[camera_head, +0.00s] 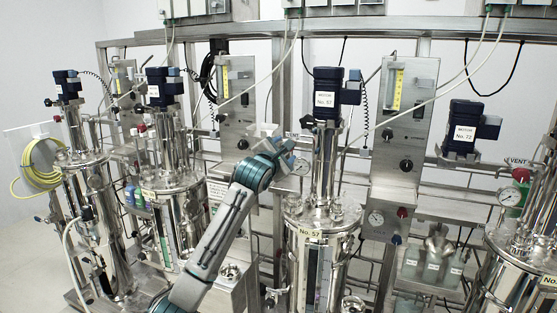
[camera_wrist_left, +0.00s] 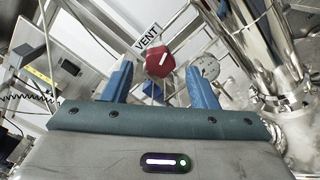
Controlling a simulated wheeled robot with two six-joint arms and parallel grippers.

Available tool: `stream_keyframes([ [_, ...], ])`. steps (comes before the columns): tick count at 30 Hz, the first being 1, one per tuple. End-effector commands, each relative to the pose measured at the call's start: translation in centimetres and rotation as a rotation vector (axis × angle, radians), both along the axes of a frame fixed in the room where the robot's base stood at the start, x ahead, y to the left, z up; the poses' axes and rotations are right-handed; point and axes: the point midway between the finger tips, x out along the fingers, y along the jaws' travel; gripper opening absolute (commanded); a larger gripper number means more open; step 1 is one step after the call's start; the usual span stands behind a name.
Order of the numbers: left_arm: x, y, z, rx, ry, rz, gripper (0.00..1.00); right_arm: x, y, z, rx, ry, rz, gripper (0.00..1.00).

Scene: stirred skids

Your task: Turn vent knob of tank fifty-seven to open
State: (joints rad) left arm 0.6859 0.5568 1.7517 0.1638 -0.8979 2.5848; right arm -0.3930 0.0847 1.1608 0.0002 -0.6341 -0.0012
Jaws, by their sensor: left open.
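Tank fifty-seven (camera_head: 313,238) stands right of centre in the head view, upright and metallic, with a "No. 57" label and a dark blue motor (camera_head: 325,98) above it. In the left wrist view, the red vent knob (camera_wrist_left: 158,62) has a slanted white pointer line and sits below a "VENT" label (camera_wrist_left: 147,36). My left gripper (camera_head: 284,146) is open beside the tank's upper column; its blue fingers (camera_wrist_left: 160,80) appear on either side of the knob in the wrist view. I cannot tell whether they touch it. The knob is hidden behind my gripper in the head view. My right gripper is not in view.
A round gauge (camera_wrist_left: 209,68) is close to the right finger, and shiny tank pipework (camera_wrist_left: 255,45) rises beyond it. A control panel (camera_head: 402,120) stands right of the tank. Other tanks (camera_head: 180,215) stand at left, and tank seventy-two's motor (camera_head: 466,128) is at right.

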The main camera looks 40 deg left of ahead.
Motion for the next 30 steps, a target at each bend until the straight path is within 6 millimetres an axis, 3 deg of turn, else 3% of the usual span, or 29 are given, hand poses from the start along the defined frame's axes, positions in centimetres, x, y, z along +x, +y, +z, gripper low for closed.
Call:
stream_keyframes([
  [3,-2.0,-0.5,-0.2,0.003,-0.001,0.000,0.53,1.2,0.2,0.9,0.000,-0.007,0.003,0.36],
  [9,-3.9,-0.9,-0.1,0.001,0.001,-0.001,0.53,2.2,0.3,2.2,0.000,-0.008,0.004,0.36],
  [30,-4.3,-1.0,0.0,0.000,0.001,0.000,0.53,2.3,0.4,2.5,-0.001,-0.006,0.004,0.36],
])
